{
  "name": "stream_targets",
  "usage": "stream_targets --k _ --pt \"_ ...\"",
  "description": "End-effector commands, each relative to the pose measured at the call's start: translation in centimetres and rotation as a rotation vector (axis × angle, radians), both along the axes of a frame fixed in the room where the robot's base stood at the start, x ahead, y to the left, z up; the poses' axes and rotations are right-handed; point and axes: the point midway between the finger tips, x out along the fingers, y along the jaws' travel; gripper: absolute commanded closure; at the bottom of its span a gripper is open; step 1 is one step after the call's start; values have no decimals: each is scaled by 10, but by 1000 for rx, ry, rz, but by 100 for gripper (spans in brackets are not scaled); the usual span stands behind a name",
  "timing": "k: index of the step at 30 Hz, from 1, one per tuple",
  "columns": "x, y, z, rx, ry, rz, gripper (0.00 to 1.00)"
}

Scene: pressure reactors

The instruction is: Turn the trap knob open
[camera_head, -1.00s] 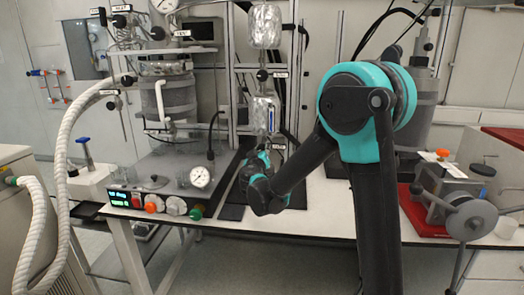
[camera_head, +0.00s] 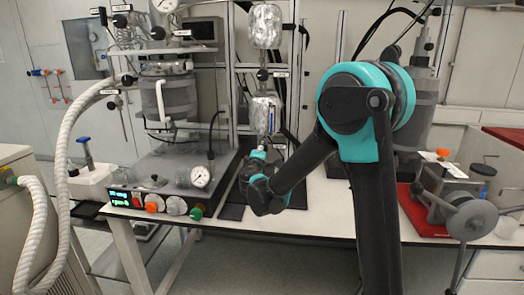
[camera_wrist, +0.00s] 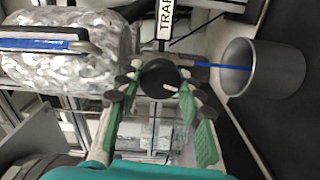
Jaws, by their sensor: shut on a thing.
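The trap knob (camera_wrist: 158,76) is a round black knob with a short white mark pointing to the lower right in the wrist view. A white label reading TRAP (camera_wrist: 165,22) is above it. My gripper (camera_wrist: 160,90) has its green-padded fingers on both sides of the knob and is shut on it. In the head view my wrist (camera_head: 262,180) is in front of the middle rack, below the foil-wrapped vessel (camera_head: 264,116), which also shows in the wrist view (camera_wrist: 70,55). The knob is hidden behind my wrist in the head view.
A grey metal cup (camera_wrist: 262,68) with a blue rod is close to the right of the fingers. A stirrer unit with a gauge (camera_head: 200,177) stands left of my arm. A red-based device (camera_head: 450,190) stands on the right. The bench front (camera_head: 325,215) is clear.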

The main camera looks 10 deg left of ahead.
Motion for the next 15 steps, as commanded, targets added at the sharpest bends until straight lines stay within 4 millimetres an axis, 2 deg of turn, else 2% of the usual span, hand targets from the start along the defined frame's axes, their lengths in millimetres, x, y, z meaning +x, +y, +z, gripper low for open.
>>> stream_targets --k 6,15 --pt "0 1 -1 -152 6 1 92" --pt "0 1 -1 -271 10 1 92"
